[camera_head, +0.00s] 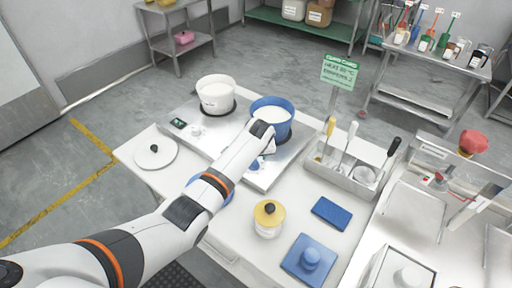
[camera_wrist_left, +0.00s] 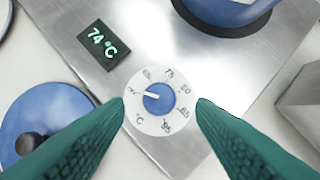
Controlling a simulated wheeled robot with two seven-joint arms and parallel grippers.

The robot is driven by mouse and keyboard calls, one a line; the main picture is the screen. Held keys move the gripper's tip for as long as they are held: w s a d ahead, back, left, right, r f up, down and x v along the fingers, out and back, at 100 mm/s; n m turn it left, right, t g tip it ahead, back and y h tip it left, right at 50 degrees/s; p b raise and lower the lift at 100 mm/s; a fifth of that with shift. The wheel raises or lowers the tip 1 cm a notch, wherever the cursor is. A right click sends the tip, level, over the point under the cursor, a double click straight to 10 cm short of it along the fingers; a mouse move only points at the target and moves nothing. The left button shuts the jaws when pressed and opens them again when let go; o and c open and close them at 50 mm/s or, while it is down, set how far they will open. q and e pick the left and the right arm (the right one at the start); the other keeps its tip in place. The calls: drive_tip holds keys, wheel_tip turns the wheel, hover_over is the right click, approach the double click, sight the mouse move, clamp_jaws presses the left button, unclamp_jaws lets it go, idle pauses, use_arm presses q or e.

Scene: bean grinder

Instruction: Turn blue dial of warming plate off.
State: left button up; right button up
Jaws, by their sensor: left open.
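The blue dial (camera_wrist_left: 160,99) sits on a white numbered ring on the metal warming plate (camera_wrist_left: 150,60). Its white pointer aims left and slightly up. A display (camera_wrist_left: 98,44) beside it reads 74 °C. My left gripper (camera_wrist_left: 162,104) is open, its two green fingertips on either side of the dial; I cannot tell if they touch the ring. In the head view, my left gripper (camera_head: 258,162) is over the front of the warming plate (camera_head: 271,176), below the blue pot (camera_head: 272,126), which also shows in the wrist view (camera_wrist_left: 230,12). My right gripper is not in view.
A white pot (camera_head: 216,92) stands on the other plate. A blue lid (camera_wrist_left: 30,115) with a dark knob lies beside the plate.

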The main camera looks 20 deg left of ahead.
use_arm(q)
drive_tip(key=v, duration=0.7)
drive_tip(key=shift+r+b, duration=0.3)
drive_tip(key=shift+b, duration=0.05)
